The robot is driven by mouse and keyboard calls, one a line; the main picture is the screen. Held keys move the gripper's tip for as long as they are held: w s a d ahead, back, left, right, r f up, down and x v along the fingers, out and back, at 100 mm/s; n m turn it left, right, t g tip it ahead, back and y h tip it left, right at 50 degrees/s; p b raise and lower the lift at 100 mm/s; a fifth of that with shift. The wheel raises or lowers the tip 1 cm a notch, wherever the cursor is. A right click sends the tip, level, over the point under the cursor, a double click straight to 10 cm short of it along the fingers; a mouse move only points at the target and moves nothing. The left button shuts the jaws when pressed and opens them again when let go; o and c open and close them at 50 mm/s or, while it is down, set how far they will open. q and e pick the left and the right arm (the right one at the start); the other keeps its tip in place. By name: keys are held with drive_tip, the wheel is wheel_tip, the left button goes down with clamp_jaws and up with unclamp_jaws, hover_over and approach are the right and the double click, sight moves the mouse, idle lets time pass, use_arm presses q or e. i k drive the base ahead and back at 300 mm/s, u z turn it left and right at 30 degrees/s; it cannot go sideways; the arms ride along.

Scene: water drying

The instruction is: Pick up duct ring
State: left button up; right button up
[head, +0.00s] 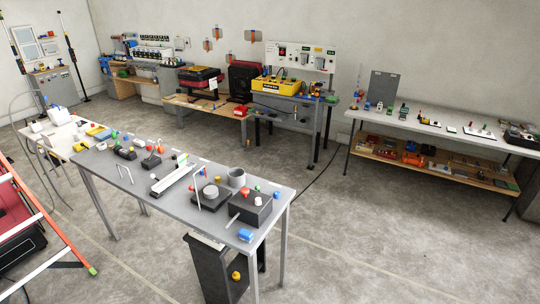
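A short grey open cylinder (236,177), which looks like the duct ring, stands upright on the near grey table (132,190). It is toward the table's right half, behind a dark box with a red knob (245,192). Its top opening faces up and looks dark inside. A dark square block with a round light grey piece on top (211,192) sits at its front left. Neither my left nor my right gripper is in the head view.
Several small parts and a long white bar (172,180) cover the near table. A blue piece (245,235) lies near its front corner. A dark bin (210,270) stands underneath. A long white-topped bench (450,128) is at the right. Open concrete floor lies between.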

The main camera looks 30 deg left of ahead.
sight(236, 174)
drive_tip(key=i, duration=2.05)
drive_tip(key=u, duration=2.95)
